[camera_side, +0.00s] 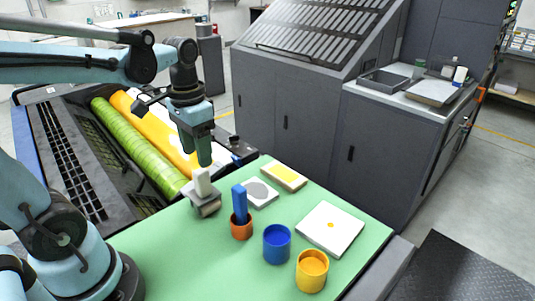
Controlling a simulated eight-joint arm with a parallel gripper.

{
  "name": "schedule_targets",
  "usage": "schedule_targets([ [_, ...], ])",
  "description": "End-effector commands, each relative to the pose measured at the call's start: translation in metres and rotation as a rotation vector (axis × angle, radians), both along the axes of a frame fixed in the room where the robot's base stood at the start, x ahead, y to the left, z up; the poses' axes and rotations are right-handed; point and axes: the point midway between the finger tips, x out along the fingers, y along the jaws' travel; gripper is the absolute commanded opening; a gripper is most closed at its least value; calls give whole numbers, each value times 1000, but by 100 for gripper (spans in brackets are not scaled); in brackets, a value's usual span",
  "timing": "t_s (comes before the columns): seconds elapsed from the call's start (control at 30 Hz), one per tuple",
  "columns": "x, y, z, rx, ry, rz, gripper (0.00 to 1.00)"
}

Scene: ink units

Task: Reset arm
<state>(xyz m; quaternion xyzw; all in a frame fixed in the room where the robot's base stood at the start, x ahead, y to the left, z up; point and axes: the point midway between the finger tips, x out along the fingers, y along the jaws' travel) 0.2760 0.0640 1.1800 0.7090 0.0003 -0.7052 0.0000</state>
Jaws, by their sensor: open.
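My gripper (205,158) hangs pointing down at the end of my blue-and-black arm, over the back edge of the green table. It is open, and I see nothing between its fingers. Below it, a white block-like handle stands on a grey holder (206,207) on the table. A blue upright tool (239,203) stands in an orange-brown cup (241,230). A blue cup (277,244) and a yellow cup (311,270) stand to its right. The gripper is above and apart from these things.
The green table (180,258) is clear at its front left. Green and yellow rollers (135,147) lie behind; dark cabinets (290,110) stand farther back.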

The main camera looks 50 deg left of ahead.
Motion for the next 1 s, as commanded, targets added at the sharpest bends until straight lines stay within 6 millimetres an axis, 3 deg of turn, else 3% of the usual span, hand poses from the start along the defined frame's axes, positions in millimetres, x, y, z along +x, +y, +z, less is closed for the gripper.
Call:
schedule_targets([
  [0.4, 0, 0, -52, 0, 0, 0, 58],
  [0.8, 0, 0, -89, 0, 0, 0, 58],
  [1.0, 0, 0, -72, 0, 0, 0, 58],
])
